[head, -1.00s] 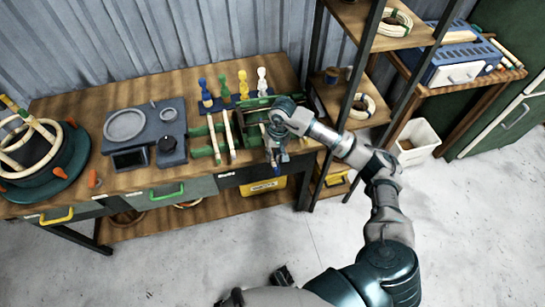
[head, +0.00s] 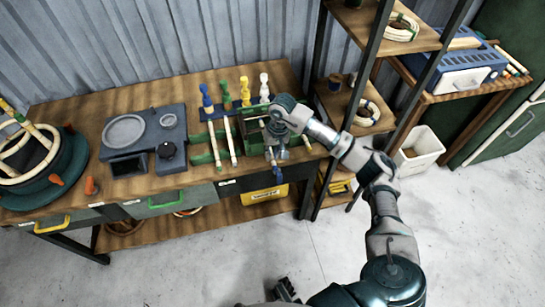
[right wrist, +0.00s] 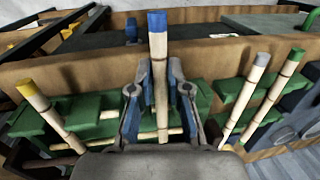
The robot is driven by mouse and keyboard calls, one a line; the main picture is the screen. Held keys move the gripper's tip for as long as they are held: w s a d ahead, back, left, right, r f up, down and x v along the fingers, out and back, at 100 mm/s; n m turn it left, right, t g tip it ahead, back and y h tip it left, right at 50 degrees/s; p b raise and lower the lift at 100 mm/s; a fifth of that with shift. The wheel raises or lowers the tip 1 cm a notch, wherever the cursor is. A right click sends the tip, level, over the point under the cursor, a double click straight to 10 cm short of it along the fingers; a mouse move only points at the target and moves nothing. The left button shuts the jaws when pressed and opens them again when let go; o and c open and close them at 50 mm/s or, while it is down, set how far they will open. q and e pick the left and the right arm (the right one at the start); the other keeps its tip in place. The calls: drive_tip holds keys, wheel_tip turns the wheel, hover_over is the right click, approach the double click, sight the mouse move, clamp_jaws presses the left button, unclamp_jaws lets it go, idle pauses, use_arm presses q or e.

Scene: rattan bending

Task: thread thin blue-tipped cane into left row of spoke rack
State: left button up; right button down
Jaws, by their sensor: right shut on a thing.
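The thin blue-tipped cane (right wrist: 158,75) stands nearly upright between the fingers of my right gripper (right wrist: 160,95) in the right wrist view, blue end up. My right gripper (head: 277,160) is shut on it above the bench front in the head view. The green spoke rack (head: 205,157) is on the bench just left of it. In the right wrist view, a yellow-tipped cane (right wrist: 50,115) leans at left, and a grey-tipped cane (right wrist: 245,98) and a green-tipped cane (right wrist: 275,95) at right. The held cane's lower end is hidden. A dark piece at the bottom of the head view may be my left gripper.
A grey tool block (head: 145,140) and a round dark green form (head: 45,165) stand to the left on the bench. Blue, green, yellow and white pegs are behind the rack. A shelf (head: 345,110) stands close on the right.

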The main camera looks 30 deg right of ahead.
drive_tip(key=shift+w, duration=0.1)
use_arm(q)
drive_tip(key=shift+f, duration=0.1)
use_arm(e)
drive_tip(key=shift+w+d+b, duration=0.1)
drive_tip(key=shift+w+b, duration=0.25)
drive_tip(key=shift+w, duration=0.05)
drive_tip(key=shift+w+d+b, duration=0.25)
drive_tip(key=shift+w+b, duration=0.35)
drive_tip(key=shift+w, duration=0.25)
drive_tip(key=shift+w+d+b, duration=0.2)
drive_tip(key=shift+w+b, duration=0.35)
drive_tip(key=shift+w, duration=0.3)
use_arm(q)
drive_tip(key=s+f, duration=0.2)
drive_tip(key=shift+f, duration=0.4)
